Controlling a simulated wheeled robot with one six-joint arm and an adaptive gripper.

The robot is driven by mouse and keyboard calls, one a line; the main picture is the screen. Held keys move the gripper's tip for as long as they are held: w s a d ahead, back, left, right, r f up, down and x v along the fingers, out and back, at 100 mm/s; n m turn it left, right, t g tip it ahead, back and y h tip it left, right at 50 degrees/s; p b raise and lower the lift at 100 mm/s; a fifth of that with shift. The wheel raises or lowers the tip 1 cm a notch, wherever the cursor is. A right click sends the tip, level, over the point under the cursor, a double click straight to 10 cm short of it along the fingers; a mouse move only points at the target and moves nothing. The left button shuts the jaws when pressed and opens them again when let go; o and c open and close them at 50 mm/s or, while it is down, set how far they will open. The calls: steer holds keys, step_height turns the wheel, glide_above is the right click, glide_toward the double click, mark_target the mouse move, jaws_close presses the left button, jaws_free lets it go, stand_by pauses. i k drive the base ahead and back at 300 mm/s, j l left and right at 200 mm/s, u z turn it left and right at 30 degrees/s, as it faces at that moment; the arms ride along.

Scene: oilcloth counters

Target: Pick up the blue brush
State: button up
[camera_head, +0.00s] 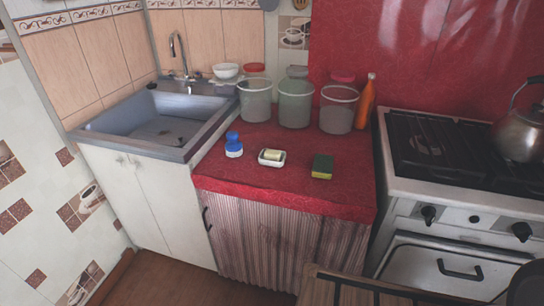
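The blue brush (233,145) seems to be the small blue-topped object with a white lower part, standing on the red counter (285,193) near its left side, close to the sink. Its fine shape is too small to make out. It stands clear of the things around it, with a white soap dish to its right. My gripper is not recognizable in the head camera view, so its place and opening do not show.
Beside the brush are the soap dish (272,158) and a green-yellow sponge (322,167). Several clear containers (295,103) and an orange bottle (366,102) stand behind. A sink (165,118) is left, a stove (440,165) right. A wooden piece (335,288) stands in front.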

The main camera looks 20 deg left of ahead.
mark_target(233, 148)
steer(key=i+j+u, duration=0.15)
steer(key=j, duration=0.3)
steer(key=i+j+u, duration=0.15)
steer(key=j, duration=0.25)
steer(key=i+j+u, duration=0.15)
steer(key=j, duration=0.3)
steer(key=i+j+u, duration=0.15)
steer(key=j, duration=0.25)
steer(key=k, duration=0.05)
